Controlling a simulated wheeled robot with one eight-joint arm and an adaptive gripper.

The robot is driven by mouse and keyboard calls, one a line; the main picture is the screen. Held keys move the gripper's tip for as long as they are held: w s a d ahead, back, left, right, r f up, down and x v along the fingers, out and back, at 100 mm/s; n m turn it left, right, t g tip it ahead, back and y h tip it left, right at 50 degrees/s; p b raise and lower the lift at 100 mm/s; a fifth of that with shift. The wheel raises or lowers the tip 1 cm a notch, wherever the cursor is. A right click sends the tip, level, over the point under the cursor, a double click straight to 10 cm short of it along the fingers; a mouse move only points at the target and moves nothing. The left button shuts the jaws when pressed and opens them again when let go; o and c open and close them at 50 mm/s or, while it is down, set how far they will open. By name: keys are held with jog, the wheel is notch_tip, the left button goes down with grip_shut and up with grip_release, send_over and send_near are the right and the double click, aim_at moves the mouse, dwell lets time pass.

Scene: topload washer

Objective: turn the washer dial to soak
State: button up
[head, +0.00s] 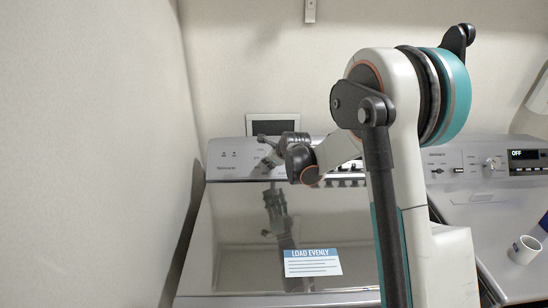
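The topload washer (230,225) stands in the middle, with its glossy lid closed. Its control panel (230,158) runs along the back. A row of small controls (345,182) shows on the panel, partly hidden behind my arm. I cannot make out a washer dial or its markings, including a soak mark; my arm and gripper cover part of the panel. My gripper (265,150) is at the panel's left-middle part, pointing left. It is small and dark here, and I cannot tell whether it touches the panel or how far its fingers are apart.
A second machine (465,205) stands at the right, with a knob (490,163) and a display (523,154) reading OFF. A white cup (525,249) is on its top. A dark-screened panel (273,126) is behind the washer. A "LOAD EVENLY" label (312,263) is on the lid.

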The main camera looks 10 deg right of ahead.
jog(key=o, duration=1.1)
jog(key=shift+c, duration=0.2)
jog(key=shift+s+r, duration=0.1)
jog(key=v, duration=1.1)
jog(key=shift+s+r, duration=0.25)
jog(key=shift+s, duration=0.05)
jog(key=shift+d, duration=0.1)
